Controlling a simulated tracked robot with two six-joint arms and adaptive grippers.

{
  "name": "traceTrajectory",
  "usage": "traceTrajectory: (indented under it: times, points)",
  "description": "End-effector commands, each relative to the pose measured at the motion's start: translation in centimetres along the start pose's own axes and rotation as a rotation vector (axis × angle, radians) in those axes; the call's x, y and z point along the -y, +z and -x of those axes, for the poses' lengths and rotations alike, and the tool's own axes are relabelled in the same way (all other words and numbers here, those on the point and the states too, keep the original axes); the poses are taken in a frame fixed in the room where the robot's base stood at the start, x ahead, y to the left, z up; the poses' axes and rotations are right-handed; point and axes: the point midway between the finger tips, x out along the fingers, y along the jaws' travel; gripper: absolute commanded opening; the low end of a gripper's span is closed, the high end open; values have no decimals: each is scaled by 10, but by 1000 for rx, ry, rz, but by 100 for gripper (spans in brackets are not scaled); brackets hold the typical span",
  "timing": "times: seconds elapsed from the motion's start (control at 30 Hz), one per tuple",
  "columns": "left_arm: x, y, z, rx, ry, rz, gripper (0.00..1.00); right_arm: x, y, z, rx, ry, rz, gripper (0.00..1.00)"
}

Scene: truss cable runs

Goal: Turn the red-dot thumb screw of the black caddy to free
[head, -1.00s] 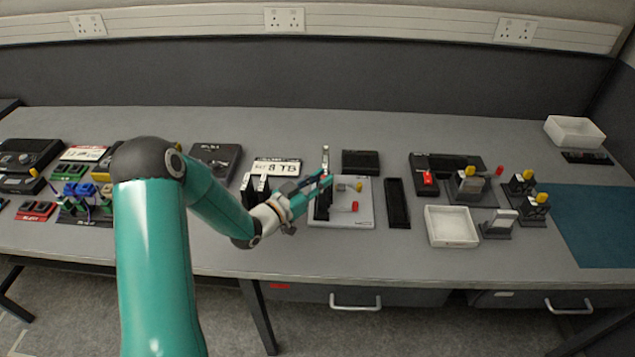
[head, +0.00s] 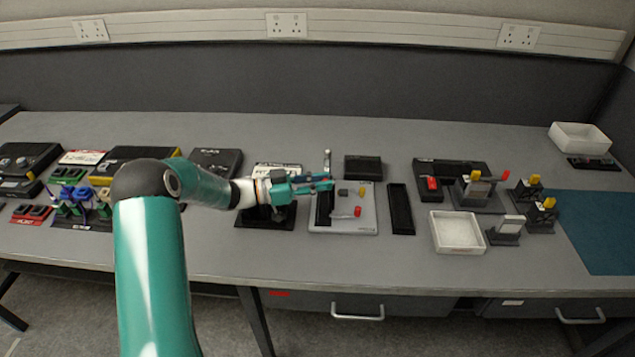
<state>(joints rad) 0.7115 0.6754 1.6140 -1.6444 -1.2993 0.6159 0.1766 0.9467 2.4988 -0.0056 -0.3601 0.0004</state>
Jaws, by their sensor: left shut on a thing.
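My left gripper (head: 326,182) reaches in from the left over a white plate and is shut at the top of a small black upright piece (head: 324,207), which I take for the black caddy. The fingers cover what they hold; from its place it looks to be the red-dot thumb screw, but its dot and angle are hidden. A silvery upright part (head: 327,160) stands just behind the fingertips. My right gripper is not in view.
The white plate (head: 342,226) also carries a red piece (head: 357,211) and a yellow piece (head: 362,190). A narrow black tray (head: 401,209) and a white box (head: 456,233) lie to the right. Black and coloured devices crowd the left. A blue mat (head: 600,235) is at far right.

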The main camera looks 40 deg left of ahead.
Motion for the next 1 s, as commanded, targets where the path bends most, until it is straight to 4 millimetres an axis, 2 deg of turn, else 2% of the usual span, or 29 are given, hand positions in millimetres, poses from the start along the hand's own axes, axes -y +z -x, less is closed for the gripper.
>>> traceTrajectory:
  times: [0.37, 0.4, 0.57, 0.87, 1.0]
  points:
    - [0, 0, -1, -1, 9, 0, 0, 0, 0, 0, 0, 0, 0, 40]
    - [0, 0, -1, -1, 9, 0, 21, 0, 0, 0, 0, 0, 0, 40]
    - [0, 0, -1, -1, 8, 0, 46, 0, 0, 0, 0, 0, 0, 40]
    - [0, 0, 0, -1, 8, 0, 46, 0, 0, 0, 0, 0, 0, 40]
    - [0, 0, 8, -1, 6, -1, 46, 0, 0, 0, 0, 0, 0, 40]
